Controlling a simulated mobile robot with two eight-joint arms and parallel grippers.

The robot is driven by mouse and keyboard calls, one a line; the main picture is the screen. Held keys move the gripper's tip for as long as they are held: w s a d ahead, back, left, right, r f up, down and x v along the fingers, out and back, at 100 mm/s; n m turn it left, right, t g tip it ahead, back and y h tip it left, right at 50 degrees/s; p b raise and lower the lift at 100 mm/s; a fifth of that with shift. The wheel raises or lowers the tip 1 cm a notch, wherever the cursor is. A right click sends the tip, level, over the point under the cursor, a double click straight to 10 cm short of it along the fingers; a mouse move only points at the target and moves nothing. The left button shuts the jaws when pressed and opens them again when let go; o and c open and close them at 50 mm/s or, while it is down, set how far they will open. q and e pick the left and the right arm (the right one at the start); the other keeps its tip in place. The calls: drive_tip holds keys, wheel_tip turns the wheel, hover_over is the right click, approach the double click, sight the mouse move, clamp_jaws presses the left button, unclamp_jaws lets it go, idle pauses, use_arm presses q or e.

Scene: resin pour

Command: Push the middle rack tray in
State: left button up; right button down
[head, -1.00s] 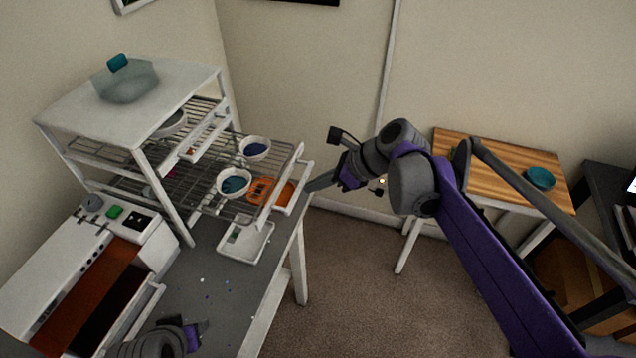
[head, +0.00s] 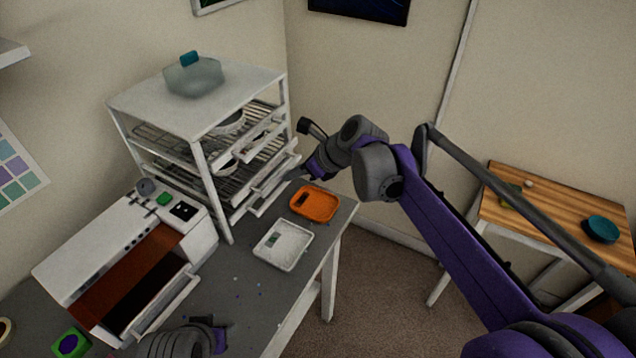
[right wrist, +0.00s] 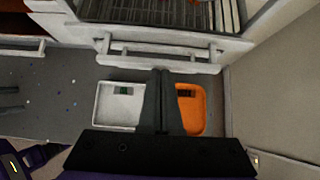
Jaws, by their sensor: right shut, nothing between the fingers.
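The white rack (head: 196,170) stands at the back of the grey table. The tray (head: 270,186) that stuck out is now mostly inside the rack, its white front and handle close to the rack's front posts; its front bar also shows in the right wrist view (right wrist: 160,62). A bowl (head: 228,164) shows partly inside the rack. My right gripper (head: 294,174) is shut and empty, its tips at the tray's front; whether they touch it I cannot tell. In the right wrist view its fingers (right wrist: 162,76) are together. My left gripper (head: 219,338) is at the bottom edge.
A white machine (head: 120,250) with a brown opening stands at left. A clear container (head: 193,76) sits on the rack top. A wooden table (head: 540,215) is at right.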

sight(283, 171)
drive_tip(key=w+a, duration=0.1)
drive_tip(key=a, duration=0.1)
drive_tip(key=shift+w+a, duration=0.3)
drive_tip(key=shift+w, duration=0.05)
drive_tip(key=shift+w+a, duration=0.1)
drive_tip(key=shift+r, duration=0.1)
